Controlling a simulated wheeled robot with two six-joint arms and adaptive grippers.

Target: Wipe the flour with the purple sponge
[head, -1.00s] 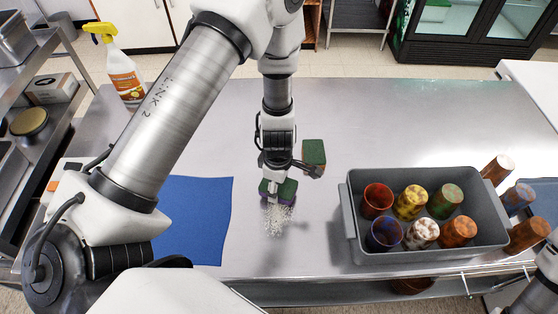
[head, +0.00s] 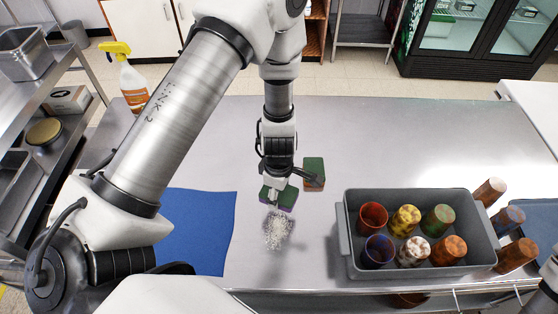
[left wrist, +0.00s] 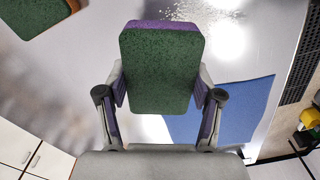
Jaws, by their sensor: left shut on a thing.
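The purple sponge (head: 280,197) has a green scouring top. My left gripper (head: 274,190) is shut on it, and it points down over the steel counter. In the left wrist view the sponge (left wrist: 160,70) sits between the two fingers (left wrist: 160,105), its purple edge showing along the far side. The flour (head: 278,230) is a white, speckled patch on the counter, just on the near side of the sponge. It also shows in the left wrist view (left wrist: 188,10), beyond the sponge. I cannot tell whether the sponge touches the counter. My right gripper is out of view.
A second green-topped sponge (head: 314,170) with an orange-brown side lies close to the right of my gripper. A blue cloth (head: 205,235) lies left of the flour. A grey bin (head: 342,228) of several cups stands right. A spray bottle (head: 132,85) stands at back left.

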